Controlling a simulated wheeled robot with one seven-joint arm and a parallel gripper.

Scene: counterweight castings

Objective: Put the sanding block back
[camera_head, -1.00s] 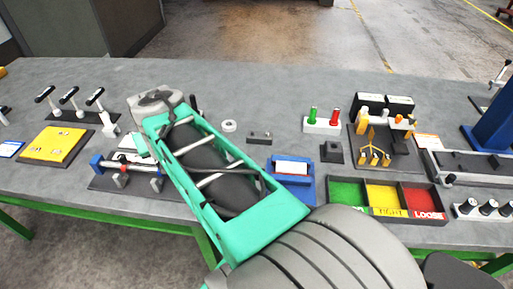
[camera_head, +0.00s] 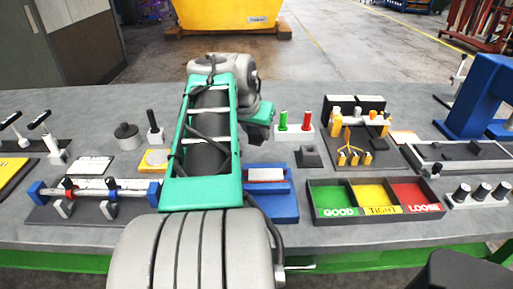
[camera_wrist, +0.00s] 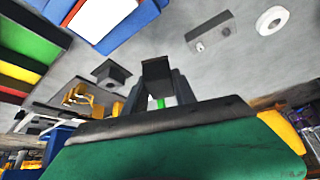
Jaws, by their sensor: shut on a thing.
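My gripper (camera_wrist: 161,88) is shut on a small dark block (camera_wrist: 158,68) at its fingertips in the wrist view; I take this to be the sanding block. In the head view my gripper (camera_head: 259,132) is above the bench, behind the blue tray; the held block cannot be made out there. The blue tray (camera_head: 284,208) has a pale slab with a reddish edge on it. It also shows at the top of the wrist view (camera_wrist: 149,14). Which spot belongs to the sanding block is not clear.
A three-part bin (camera_head: 378,211) marked GOOD, TIGHT and LOOSE is right of the blue tray. A dark square block (camera_head: 310,157) and a white stand with green and red pegs (camera_head: 293,133) are behind it. A clamp fixture (camera_head: 90,210) is at the left.

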